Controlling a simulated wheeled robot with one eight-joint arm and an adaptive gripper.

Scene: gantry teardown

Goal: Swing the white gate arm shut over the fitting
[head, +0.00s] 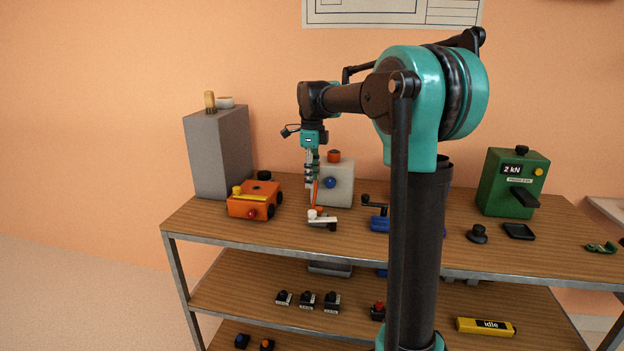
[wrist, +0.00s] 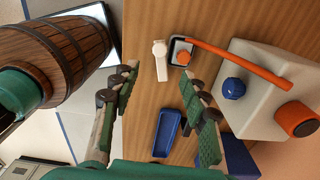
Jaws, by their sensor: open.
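The white gate arm (head: 321,217) lies low over the bench top below my gripper (head: 312,184). In the wrist view the white arm (wrist: 161,62) points down the picture, its round end at the top. Just right of it, apart from it, an orange fitting (wrist: 183,58) sits in a dark, pale-rimmed holder. The arm is beside the fitting, not over it. In the wrist view my gripper (wrist: 161,76) is open, its fingers on either side of the white arm's lower end; I cannot tell whether they touch it. Nothing is held.
An orange bar (wrist: 240,64) runs from the fitting past a pale box (wrist: 262,90) with blue and orange knobs. A blue tray (wrist: 167,133) lies nearby. An orange device (head: 255,199) and grey block (head: 218,153) stand left; a green machine (head: 511,182) stands right.

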